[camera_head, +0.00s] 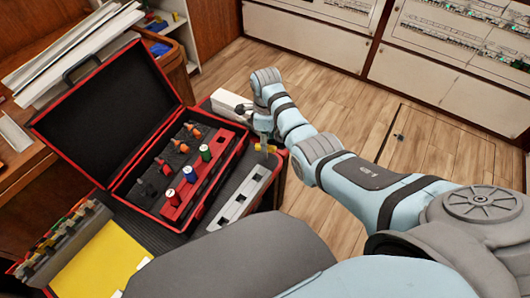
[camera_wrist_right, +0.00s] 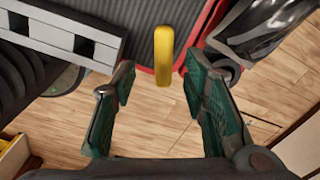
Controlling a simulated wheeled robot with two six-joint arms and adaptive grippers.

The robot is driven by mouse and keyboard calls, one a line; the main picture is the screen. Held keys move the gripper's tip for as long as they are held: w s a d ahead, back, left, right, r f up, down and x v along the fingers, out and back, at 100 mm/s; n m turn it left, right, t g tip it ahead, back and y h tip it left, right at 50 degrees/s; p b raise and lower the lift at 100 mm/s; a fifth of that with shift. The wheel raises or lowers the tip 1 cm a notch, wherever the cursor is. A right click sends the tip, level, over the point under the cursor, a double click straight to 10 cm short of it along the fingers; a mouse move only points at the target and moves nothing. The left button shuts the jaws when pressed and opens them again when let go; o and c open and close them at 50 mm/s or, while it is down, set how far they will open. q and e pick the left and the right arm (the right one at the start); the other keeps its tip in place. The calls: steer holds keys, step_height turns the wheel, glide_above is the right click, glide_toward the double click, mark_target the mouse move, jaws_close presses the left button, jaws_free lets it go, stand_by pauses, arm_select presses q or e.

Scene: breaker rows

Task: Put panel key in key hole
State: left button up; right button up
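A yellow piece, which looks like the panel key's handle (camera_head: 266,148), stands at the far end of a light grey strip with square holes (camera_head: 233,211). My right gripper (camera_head: 262,128) is right above it. In the right wrist view the yellow handle (camera_wrist_right: 164,58) shows between the tips of my open right gripper (camera_wrist_right: 157,75), with a gap on both sides. The grey strip (camera_wrist_right: 66,32) shows at upper left there. I cannot tell which opening is the key hole. My left gripper is not in view.
An open red and black case (camera_head: 113,117) with screwdrivers and coloured spools stands left of the strip. A yellow sheet (camera_head: 100,268) and a file rack (camera_head: 62,240) lie nearer. Breaker panels (camera_head: 470,40) line the back wall. The wooden floor is clear.

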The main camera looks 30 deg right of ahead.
steer(key=f+b, duration=0.3)
steer(key=f, duration=0.2)
steer(key=shift+w, duration=0.2)
steer(key=shift+c, duration=0.4)
jaws_close()
steer(key=shift+r, duration=0.2)
